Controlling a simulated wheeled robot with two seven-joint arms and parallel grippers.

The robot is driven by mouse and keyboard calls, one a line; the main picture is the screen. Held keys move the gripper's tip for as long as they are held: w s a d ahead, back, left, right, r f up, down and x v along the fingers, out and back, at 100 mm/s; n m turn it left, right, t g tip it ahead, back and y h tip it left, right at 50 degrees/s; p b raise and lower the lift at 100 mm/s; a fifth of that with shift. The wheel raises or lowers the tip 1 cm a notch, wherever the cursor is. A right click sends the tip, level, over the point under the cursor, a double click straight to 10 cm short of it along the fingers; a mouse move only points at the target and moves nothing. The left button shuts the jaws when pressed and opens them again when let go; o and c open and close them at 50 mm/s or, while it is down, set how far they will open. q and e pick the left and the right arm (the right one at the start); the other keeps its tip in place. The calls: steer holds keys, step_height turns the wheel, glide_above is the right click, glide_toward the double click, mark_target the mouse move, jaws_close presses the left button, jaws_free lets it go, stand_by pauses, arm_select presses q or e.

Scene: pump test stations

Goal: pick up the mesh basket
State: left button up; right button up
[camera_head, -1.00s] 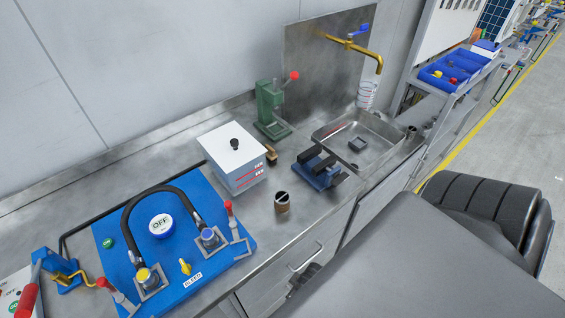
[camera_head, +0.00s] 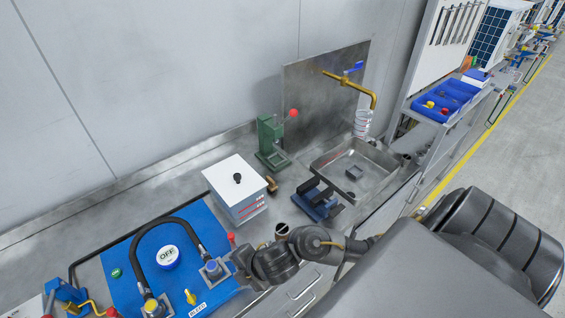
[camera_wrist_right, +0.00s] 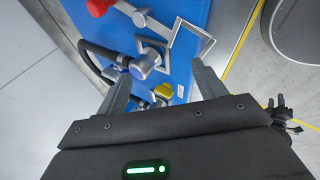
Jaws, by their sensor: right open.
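A small brown cup-shaped thing (camera_head: 282,229) with a dark opening stands on the steel bench in the head view. It may be the mesh basket, but I cannot make out any mesh. My right arm hides most of its lower part. My right gripper (camera_head: 243,264) is over the right edge of the blue board, to the left of the cup and apart from it. In the right wrist view the jaws (camera_wrist_right: 160,74) are open and empty, with the blue board beyond them. The cup does not show there. My left gripper is not in view.
The blue board (camera_head: 128,262) carries a black hose, valves and red-tipped levers. Behind the cup stand a white box (camera_head: 236,192), a green press (camera_head: 270,143) and a blue-and-black vise (camera_head: 318,202). A sink (camera_head: 375,178) with a brass tap (camera_head: 355,78) lies to the right.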

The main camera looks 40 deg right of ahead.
steer(key=w+d+n+g, duration=0.1)
steer(key=w+d+n, duration=0.1)
steer(key=d+n, duration=0.5)
steer(key=n+g+h+p, duration=0.1)
steer(key=n+h, duration=0.3)
steer(key=n, duration=0.2)
glide_toward(282, 229)
steer(key=w+f, duration=0.1)
steer(key=b+x, duration=0.2)
steer(key=x, duration=0.3)
steer(key=shift+s+d+f+b, duration=0.15)
steer(key=shift+d+f+b, duration=0.05)
steer(key=shift+b, duration=0.15)
steer(key=shift+w+f, duration=0.3)
steer(key=shift+f, duration=0.05)
steer(key=shift+b+x, duration=0.65)
steer(key=shift+x, duration=1.95)
steer(key=shift+s, duration=0.2)
steer(key=shift+c, duration=0.4)
steer(key=c, duration=1)
